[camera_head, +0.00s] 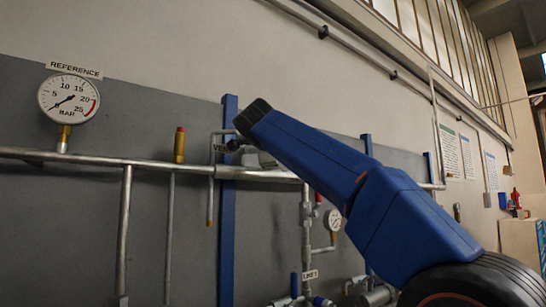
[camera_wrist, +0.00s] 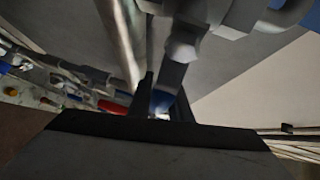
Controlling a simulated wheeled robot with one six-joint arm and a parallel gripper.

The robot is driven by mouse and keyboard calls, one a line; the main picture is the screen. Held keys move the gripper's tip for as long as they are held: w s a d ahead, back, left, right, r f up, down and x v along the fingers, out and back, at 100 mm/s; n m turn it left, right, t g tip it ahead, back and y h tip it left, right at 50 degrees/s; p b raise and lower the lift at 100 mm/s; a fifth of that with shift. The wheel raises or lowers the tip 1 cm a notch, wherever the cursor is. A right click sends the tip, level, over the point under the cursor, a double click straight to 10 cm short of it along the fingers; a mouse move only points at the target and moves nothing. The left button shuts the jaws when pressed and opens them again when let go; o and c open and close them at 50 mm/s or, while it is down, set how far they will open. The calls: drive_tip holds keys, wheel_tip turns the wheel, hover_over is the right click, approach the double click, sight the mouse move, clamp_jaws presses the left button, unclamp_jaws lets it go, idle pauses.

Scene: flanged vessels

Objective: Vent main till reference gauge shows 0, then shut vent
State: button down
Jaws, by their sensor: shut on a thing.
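The reference gauge (camera_head: 69,99) is a white round dial at the upper left, under a REFERENCE label. Its needle points to the lower left, at or close to the zero end; the small dial does not let me read it exactly. The vent label (camera_head: 219,148) is partly hidden beside my arm, near a thin pipe. In the wrist view my gripper (camera_wrist: 161,92) has its dark fingers closed around a blue handle (camera_wrist: 161,101) below a grey valve body (camera_wrist: 183,48). In the head view my arm hides most of the vent valve.
The main pipe (camera_head: 110,160) runs across the wall. A brass-and-red fitting (camera_head: 180,145) stands on it. A smaller gauge (camera_head: 333,220) and a LINE 1 label (camera_head: 310,275) sit lower, right of a blue post (camera_head: 228,240). Pipework crowds close around my gripper.

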drive_tip(key=shift+f, duration=0.15)
drive_tip(key=c, duration=1.6)
unclamp_jaws()
